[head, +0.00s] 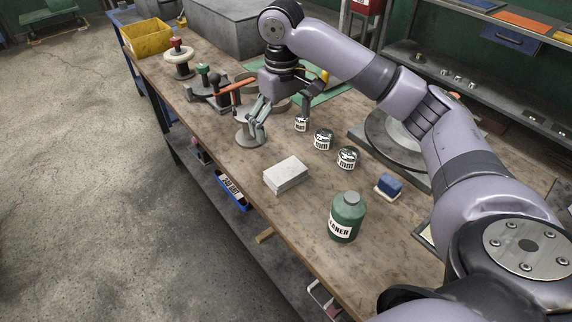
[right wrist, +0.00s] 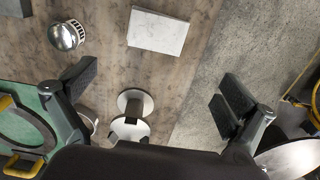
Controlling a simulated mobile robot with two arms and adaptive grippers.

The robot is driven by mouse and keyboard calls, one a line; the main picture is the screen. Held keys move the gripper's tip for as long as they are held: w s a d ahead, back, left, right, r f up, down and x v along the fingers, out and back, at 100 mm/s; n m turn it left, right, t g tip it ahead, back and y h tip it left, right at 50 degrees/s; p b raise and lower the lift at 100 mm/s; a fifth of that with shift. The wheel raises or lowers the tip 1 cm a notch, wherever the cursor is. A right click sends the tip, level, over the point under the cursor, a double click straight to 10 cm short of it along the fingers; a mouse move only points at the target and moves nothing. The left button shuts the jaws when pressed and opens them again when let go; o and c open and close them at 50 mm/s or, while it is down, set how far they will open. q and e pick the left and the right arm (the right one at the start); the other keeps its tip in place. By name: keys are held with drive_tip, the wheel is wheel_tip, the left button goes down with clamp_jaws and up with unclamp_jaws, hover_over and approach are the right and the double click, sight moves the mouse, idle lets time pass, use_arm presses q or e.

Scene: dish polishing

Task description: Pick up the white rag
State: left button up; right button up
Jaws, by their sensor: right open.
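The white rag (head: 286,175) looks like a pale folded rectangular block lying flat on the workbench, near its front edge. It also shows at the top of the right wrist view (right wrist: 158,32). My right gripper (head: 280,116) is open and empty above the bench, farther back than the rag and apart from it. In the right wrist view its two fingers (right wrist: 155,92) are spread wide, with a round metal stand (right wrist: 133,103) below between them. My left gripper is not in view.
Several small tins (head: 348,158) stand right of the rag. A green cleaner bottle (head: 346,216) and a blue block (head: 389,186) are nearer. A yellow bin (head: 147,38) and polishing wheels (head: 179,58) stand at the far left. The bench's left edge drops to open floor.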

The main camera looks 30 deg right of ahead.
drive_tip(key=p, duration=0.1)
hover_over(287, 170)
drive_tip(key=f, duration=1)
drive_tip(key=shift+w+a+f, duration=0.1)
drive_tip(key=shift+w+f, duration=0.1)
drive_tip(key=shift+w, duration=0.05)
drive_tip(key=f, duration=0.2)
drive_tip(key=f+p, duration=0.1)
drive_tip(key=f, duration=0.1)
drive_tip(key=shift+s+f+p, duration=0.2)
drive_tip(key=shift+f+p, duration=0.1)
drive_tip(key=shift+f, duration=0.5)
drive_tip(key=shift+c, duration=0.6)
drive_tip(key=c, duration=0.8)
drive_tip(key=shift+o, duration=0.2)
drive_tip(key=shift+r, duration=0.1)
wheel_tip(287, 170, up, 20)
drive_tip(key=b, duration=0.1)
drive_tip(key=shift+b, duration=0.4)
